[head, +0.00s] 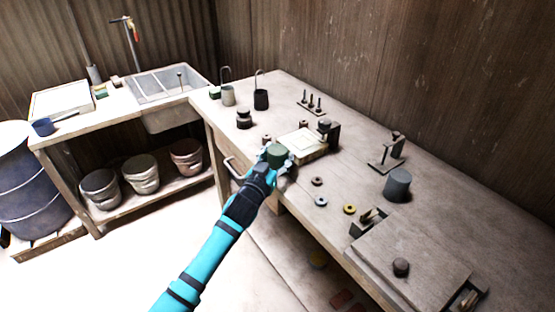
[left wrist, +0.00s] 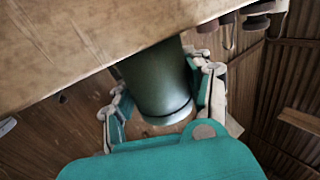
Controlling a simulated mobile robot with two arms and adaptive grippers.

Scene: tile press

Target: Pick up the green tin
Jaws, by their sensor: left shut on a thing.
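The green tin (head: 277,154) is a dark green cylinder near the front edge of the long workbench. In the left wrist view the tin (left wrist: 157,82) stands between the two fingers of my left gripper (left wrist: 163,95). The fingers are shut on its sides. In the head view my left gripper (head: 274,163) reaches the tin from the lower left and hides part of it. I cannot tell whether the tin touches the bench. My right gripper is not in view.
A tile press (head: 328,130) with a pale plate (head: 302,143) stands just behind the tin. Small rings (head: 321,201) and a grey cylinder (head: 397,184) lie to the right on the workbench (head: 440,215). A sink (head: 165,85) is at the back left.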

